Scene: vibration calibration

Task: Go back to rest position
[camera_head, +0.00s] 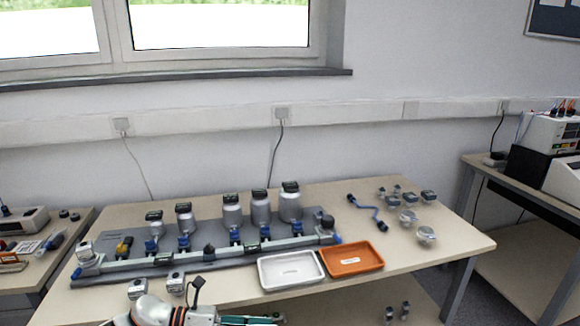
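Part of my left arm shows at the bottom edge, in front of the table. At its right end is a dark and green part that looks like my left gripper (268,319), low at the front edge of the table. It is small and partly cut off, so I cannot tell whether it is open or holds anything. My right gripper is not in view.
The table (440,265) bears a grey rig (215,240) with several cylinders, a white tray (290,286), an orange tray (360,246), a blue wrench-like tool (371,213) and several small metal parts. Side tables stand left and right. The table's right front is clear.

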